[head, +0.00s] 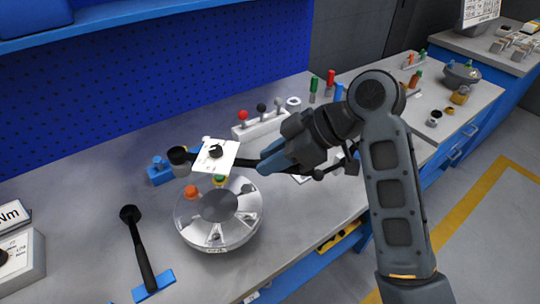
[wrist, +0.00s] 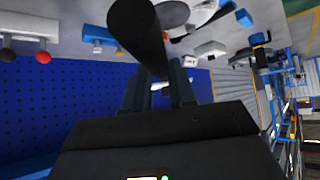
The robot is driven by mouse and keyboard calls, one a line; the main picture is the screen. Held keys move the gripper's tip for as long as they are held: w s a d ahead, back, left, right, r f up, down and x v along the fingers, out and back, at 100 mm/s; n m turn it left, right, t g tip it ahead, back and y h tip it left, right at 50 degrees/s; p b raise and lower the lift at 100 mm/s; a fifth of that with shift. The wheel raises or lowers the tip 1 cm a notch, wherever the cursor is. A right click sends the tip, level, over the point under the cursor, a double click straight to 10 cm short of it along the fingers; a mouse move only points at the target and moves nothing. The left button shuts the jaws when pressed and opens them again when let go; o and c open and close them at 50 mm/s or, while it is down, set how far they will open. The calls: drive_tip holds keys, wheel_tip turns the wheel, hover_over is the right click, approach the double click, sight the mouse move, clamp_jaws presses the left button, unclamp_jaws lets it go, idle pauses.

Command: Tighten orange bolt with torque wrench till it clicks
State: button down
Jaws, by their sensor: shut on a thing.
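The orange bolt (head: 191,192) stands on the rim of the round silver flanged shell (head: 185,225), at its far left. My gripper (head: 268,162) is shut on a dark long-handled tool, seemingly the torque wrench (head: 245,162), above and to the right of the shell. The tool points left; a dark round end (head: 179,155) appears beyond a white square plate (head: 228,152) with a black knob. I cannot tell whether the plate belongs to the tool. In the wrist view the dark tool (wrist: 140,35) runs from between the fingers (wrist: 162,94) towards the camera. The bolt is not recognisable there.
A blue block (head: 160,172) stands behind the shell. A white rack with red and black knobs (head: 262,125) stands at the back, before the blue pegboard (head: 150,95).

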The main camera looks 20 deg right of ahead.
wheel_tip(320, 180, down, 5)
drive_tip(key=b, duration=0.2)
drive_tip(key=shift+r+b, duration=0.2)
drive_tip(key=shift+b, duration=0.1)
drive_tip(key=shift+p, duration=0.5)
idle(1.2)
drive_tip(key=shift+f+b, duration=0.9)
drive_tip(key=shift+f, duration=0.5)
idle(0.5)
drive_tip(key=s+a+m+t+h+p, duration=0.2)
drive_tip(key=s+a+m+t+p, duration=0.1)
drive_tip(key=s+a+m+p, duration=0.1)
drive_tip(key=s+a+m, duration=0.1)
drive_tip(key=s, duration=0.1)
drive_tip(key=shift+s+a+f+h, duration=0.25)
drive_tip(key=shift+s+a+h, duration=0.05)
drive_tip(key=shift+s, duration=0.05)
idle(1.4)
drive_tip(key=shift+w+d, duration=0.15)
